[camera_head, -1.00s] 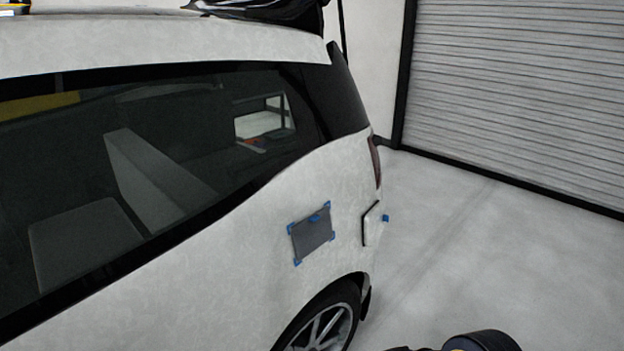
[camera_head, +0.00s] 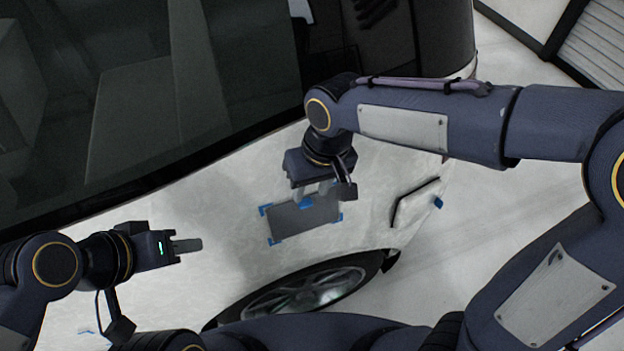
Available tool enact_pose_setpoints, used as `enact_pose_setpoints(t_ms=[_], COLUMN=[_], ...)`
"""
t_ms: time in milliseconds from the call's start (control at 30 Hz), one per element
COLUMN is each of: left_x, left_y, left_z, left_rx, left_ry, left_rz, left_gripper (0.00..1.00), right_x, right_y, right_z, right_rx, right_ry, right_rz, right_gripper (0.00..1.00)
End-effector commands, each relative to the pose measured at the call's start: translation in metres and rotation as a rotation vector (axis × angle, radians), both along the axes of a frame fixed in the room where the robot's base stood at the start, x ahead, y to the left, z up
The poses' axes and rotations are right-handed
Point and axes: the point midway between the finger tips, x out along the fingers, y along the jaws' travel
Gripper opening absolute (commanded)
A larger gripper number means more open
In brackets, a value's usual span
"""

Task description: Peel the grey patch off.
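The grey patch (camera_head: 300,222) lies on the white side panel of the car above the rear wheel. It has blue pieces at its corners and a blue tab (camera_head: 306,202) at its upper edge. My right gripper (camera_head: 312,196) reaches down to that upper edge, with its fingers apart around the tab area; whether they touch it is unclear. The gripper hides part of the patch's top edge. My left gripper (camera_head: 190,245) is left of the patch, pointing right and apart from it. Its fingers overlap in this view, so their opening is unclear.
The rear wheel (camera_head: 305,292) is just below the patch. The dark side window (camera_head: 130,100) lies above. Open floor (camera_head: 500,220) is at right.

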Motion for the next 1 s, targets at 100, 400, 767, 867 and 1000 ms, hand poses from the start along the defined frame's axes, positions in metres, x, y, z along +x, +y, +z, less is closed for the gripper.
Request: enact_pose_setpoints(t_ms=[100,400,767,867,1000], left_x=[0.000,0.000,0.000,0.000,0.000], left_y=[0.000,0.000,0.000,0.000,0.000], left_z=[0.001,0.004,0.004,0.004,0.004], left_rx=[0.000,0.000,0.000,0.000,0.000], left_ry=[0.000,0.000,0.000,0.000,0.000], left_rz=[0.000,0.000,0.000,0.000,0.000], left_gripper=[0.36,0.36,0.36,0.36,0.36], right_x=[0.000,0.001,0.003,0.003,0.003], right_y=[0.003,0.010,0.013,0.013,0.013], right_z=[-0.013,-0.058,-0.075,-0.075,-0.075], right_rx=[-0.006,-0.005,-0.003,-0.003,-0.003], right_ry=[0.004,0.004,0.001,0.001,0.001], right_rz=[0.004,0.002,0.001,0.001,0.001], right_gripper=[0.37,0.37,0.37,0.37,0.24])
